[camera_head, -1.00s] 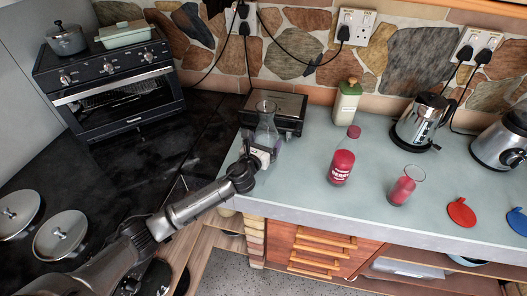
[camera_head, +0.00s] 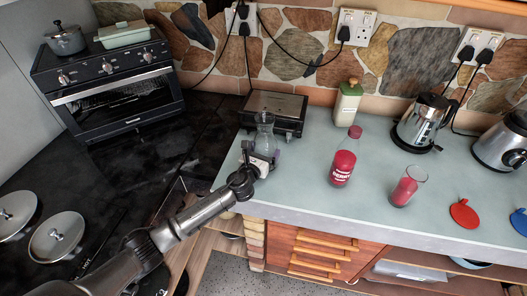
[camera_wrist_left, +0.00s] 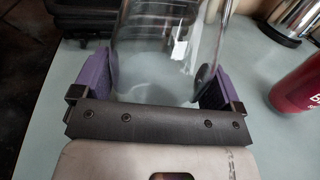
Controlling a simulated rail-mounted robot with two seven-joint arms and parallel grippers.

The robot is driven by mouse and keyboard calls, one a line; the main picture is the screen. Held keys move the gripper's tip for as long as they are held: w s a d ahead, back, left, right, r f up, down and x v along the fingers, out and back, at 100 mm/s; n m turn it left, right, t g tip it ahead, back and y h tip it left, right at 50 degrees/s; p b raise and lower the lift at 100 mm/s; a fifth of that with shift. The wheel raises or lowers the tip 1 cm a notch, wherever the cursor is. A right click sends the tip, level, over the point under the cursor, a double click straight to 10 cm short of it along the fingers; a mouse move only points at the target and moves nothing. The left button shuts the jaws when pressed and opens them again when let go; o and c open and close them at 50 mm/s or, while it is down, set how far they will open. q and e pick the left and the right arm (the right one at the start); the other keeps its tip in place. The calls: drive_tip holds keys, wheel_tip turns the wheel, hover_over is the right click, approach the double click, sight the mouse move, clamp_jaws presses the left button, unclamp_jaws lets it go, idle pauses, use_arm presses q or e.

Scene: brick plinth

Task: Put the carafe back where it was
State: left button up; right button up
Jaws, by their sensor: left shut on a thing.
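The carafe (camera_head: 264,134) is a clear glass vessel with a narrower neck. It stands upright at the left end of the pale worktop, in front of the dark grill. My left gripper (camera_head: 263,158) is shut on its lower body. In the left wrist view the carafe (camera_wrist_left: 166,50) sits between the two purple-backed fingers (camera_wrist_left: 160,82), one on each side. I cannot tell whether its base touches the worktop. My right gripper is not in view.
The dark grill (camera_head: 274,108) is close behind the carafe. Worktop (camera_head: 297,170) between carafe and red bottle is clear.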

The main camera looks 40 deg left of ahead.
use_arm(q)
drive_tip(key=o, duration=1.2)
drive_tip(key=shift+f, duration=0.2)
drive_tip(key=shift+o, duration=0.7)
drive_tip(key=shift+r, duration=0.1)
drive_tip(key=shift+r, duration=0.1)
drive_tip(key=shift+s, duration=0.1)
drive_tip(key=p+v, duration=0.1)
drive_tip(key=v, duration=1)
drive_tip(key=shift+s+d, duration=0.1)
drive_tip(key=shift+s, duration=0.25)
